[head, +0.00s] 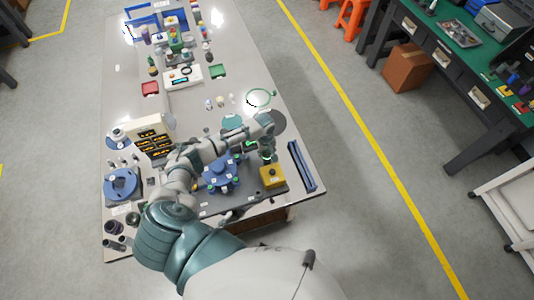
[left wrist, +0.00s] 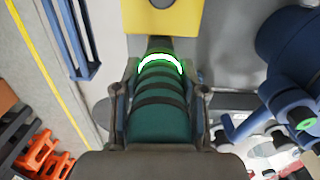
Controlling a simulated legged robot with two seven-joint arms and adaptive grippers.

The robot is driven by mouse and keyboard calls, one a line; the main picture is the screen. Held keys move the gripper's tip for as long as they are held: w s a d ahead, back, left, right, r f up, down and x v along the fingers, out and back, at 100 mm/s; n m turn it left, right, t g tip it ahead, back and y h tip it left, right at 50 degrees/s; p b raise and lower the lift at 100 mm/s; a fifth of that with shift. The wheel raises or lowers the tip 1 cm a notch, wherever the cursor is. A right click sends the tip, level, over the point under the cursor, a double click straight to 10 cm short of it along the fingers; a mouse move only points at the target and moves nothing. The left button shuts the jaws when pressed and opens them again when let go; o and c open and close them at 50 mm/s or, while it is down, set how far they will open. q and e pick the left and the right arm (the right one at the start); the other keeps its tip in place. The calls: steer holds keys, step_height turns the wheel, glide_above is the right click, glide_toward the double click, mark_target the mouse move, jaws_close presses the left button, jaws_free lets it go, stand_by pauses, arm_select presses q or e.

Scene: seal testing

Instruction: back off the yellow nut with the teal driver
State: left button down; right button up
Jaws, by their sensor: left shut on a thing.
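My left gripper (head: 266,146) is shut on the teal driver (left wrist: 160,108). In the left wrist view the fingers of the left gripper (left wrist: 160,95) lie on both sides of its ribbed teal body. A bright green and white ring glows at the driver's far end. Just beyond that end is a yellow block (left wrist: 163,16), which shows in the head view (head: 271,177) near the table's front right. I cannot tell whether the driver touches it. I cannot make out a separate yellow nut. My right gripper is not in view.
A blue flanged fixture (head: 222,174) stands left of the yellow block, close to the arm. A long blue tray (head: 301,167) lies to its right. A drawer rack (head: 152,140) and a blue round part (head: 122,185) are further left. The table's (head: 195,115) middle has bare room.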

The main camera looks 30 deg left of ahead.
arm_select(q)
steer(key=shift+r+p, duration=0.25)
steer(key=shift+p, duration=0.1)
stand_by(2.1)
steer(key=shift+w+a+r, duration=0.1)
steer(key=shift+r, duration=2.4)
